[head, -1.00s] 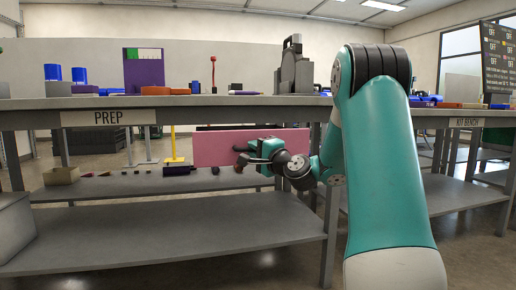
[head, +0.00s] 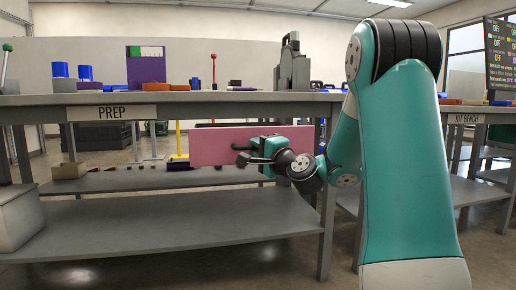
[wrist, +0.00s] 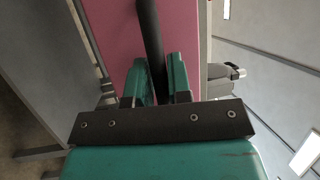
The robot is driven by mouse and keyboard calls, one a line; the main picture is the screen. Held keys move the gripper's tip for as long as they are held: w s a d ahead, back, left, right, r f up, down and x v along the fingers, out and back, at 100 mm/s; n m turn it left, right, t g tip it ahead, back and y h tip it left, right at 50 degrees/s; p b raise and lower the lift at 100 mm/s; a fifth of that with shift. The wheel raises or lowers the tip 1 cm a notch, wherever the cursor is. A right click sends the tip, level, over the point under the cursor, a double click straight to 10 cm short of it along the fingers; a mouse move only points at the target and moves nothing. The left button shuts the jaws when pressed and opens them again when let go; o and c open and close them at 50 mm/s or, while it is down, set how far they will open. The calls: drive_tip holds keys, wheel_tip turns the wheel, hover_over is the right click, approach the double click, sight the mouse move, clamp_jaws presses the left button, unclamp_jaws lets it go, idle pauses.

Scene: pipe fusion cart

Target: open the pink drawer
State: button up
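The pink drawer (head: 222,147) hangs under the PREP bench, its flat front facing me. It stands out from below the bench top, partly open. Its dark bar handle (wrist: 150,35) runs between the two teal fingers of my gripper (wrist: 158,82) in the wrist view. The fingers are closed about the bar, with little gap on either side. In the head view my gripper (head: 258,152) is at the right half of the drawer front and hides part of it.
The PREP bench top (head: 190,98) carries tools and bins. Its lower shelf (head: 170,230) is mostly bare; a grey box (head: 18,218) stands at the left. A bench leg (head: 327,220) is right of the drawer, near my arm. The kit bench (head: 475,108) is at right.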

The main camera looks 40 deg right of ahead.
drive_tip(key=shift+a, duration=0.15)
drive_tip(key=b+v, duration=1.5)
drive_tip(key=v, duration=0.2)
drive_tip(key=shift+s, duration=0.2)
drive_tip(key=shift+w, duration=0.1)
